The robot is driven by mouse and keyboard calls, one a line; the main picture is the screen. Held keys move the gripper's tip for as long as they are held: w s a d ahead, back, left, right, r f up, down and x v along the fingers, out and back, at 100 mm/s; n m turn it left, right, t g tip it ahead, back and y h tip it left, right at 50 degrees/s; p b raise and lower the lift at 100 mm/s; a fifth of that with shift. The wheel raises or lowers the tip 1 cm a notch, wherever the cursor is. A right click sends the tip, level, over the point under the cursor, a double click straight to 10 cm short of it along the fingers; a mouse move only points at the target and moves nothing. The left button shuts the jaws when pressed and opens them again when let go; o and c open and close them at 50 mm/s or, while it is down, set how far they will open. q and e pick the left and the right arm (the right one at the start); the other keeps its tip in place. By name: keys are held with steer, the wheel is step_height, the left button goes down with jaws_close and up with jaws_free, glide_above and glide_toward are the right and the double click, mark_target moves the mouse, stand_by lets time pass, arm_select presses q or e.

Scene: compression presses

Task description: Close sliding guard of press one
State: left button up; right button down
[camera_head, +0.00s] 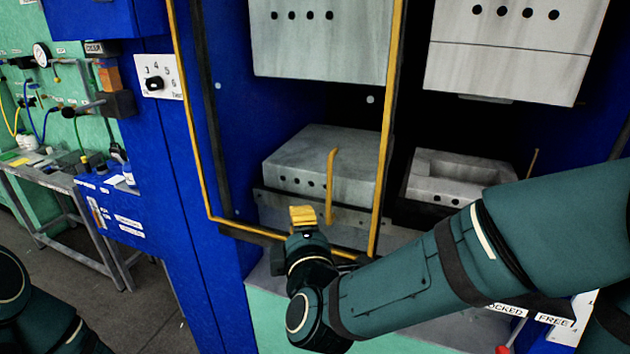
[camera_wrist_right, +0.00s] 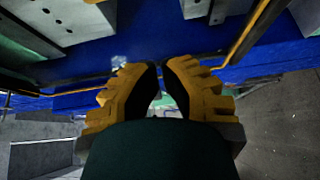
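The sliding guard (camera_head: 191,121), a yellow-edged frame, stands across the left part of the blue press (camera_head: 222,130). The right part, with a second grey block, is not behind this frame. A yellow upright bar, looking like a handle (camera_head: 331,185), stands in front of the left grey block. My right gripper (camera_head: 303,215) is at the guard's lower edge, left of and below this bar; I cannot tell whether it touches the frame. In the wrist view its yellow fingers (camera_wrist_right: 160,75) come together at the tips with nothing visible between them. My left gripper is out of view.
Grey upper blocks (camera_head: 320,40) hang above the lower blocks (camera_head: 325,160). A numbered dial (camera_head: 155,84) is on the press's left side. A grey bench (camera_head: 45,180) stands at the left. A red-knobbed lever (camera_head: 503,349) is below my right arm, near labels.

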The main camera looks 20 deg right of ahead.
mark_target(316, 191)
steer(key=w+d, duration=0.1)
steer(key=w, duration=0.1)
steer(key=w+d, duration=0.2)
steer(key=w, duration=0.1)
steer(key=w+d, duration=0.1)
steer(key=w, duration=0.2)
steer(key=shift+w+d+r+p, duration=0.1)
steer(key=shift+d+r+p, duration=0.2)
steer(key=shift+d+r, duration=0.1)
